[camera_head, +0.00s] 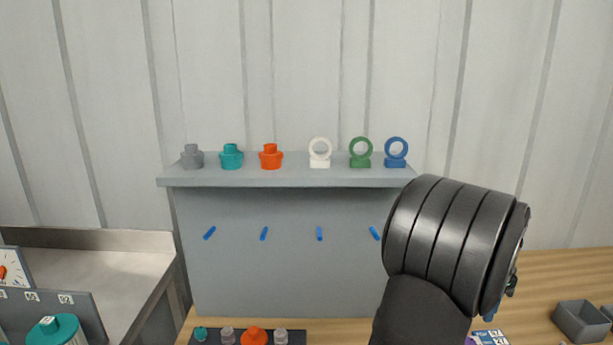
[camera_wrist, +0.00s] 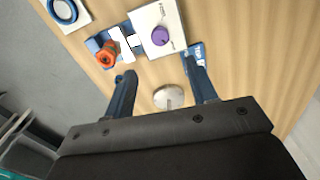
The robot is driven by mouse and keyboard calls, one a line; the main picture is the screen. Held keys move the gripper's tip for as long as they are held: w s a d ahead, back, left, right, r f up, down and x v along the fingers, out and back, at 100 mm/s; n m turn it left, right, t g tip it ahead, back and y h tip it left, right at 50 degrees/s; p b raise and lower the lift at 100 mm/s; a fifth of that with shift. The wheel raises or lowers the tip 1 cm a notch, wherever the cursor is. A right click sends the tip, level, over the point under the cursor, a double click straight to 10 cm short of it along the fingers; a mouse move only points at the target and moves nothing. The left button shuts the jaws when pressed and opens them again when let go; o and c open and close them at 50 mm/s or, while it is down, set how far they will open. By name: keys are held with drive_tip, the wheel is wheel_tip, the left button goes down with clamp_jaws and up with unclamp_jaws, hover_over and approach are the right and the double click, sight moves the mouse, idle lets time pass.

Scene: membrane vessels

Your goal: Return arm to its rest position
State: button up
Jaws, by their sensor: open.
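My gripper (camera_wrist: 160,68) shows in the wrist view with its two blue fingers spread wide apart. Nothing is held between them. A round pale metal disc (camera_wrist: 168,97) on the wooden table shows in the gap between the fingers, apart from both. In the head view my black arm rises at the right of centre and covers part of the grey panel and table.
A grey shelf (camera_head: 290,180) bears plugs and rings. Below, a dark rack (camera_head: 299,337) holds small parts. A grey bin (camera_head: 581,321) stands at right. The wrist view shows a white box with a purple knob (camera_wrist: 160,36), an orange part (camera_wrist: 104,54) and a blue ring (camera_wrist: 64,10).

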wheel_tip(320, 180, down, 12)
drive_tip(key=shift+f, duration=0.15)
drive_tip(key=shift+r+n, duration=0.2)
drive_tip(key=shift+n, duration=0.6)
drive_tip(key=n, duration=1.1)
drive_tip(key=shift+n, duration=2.6)
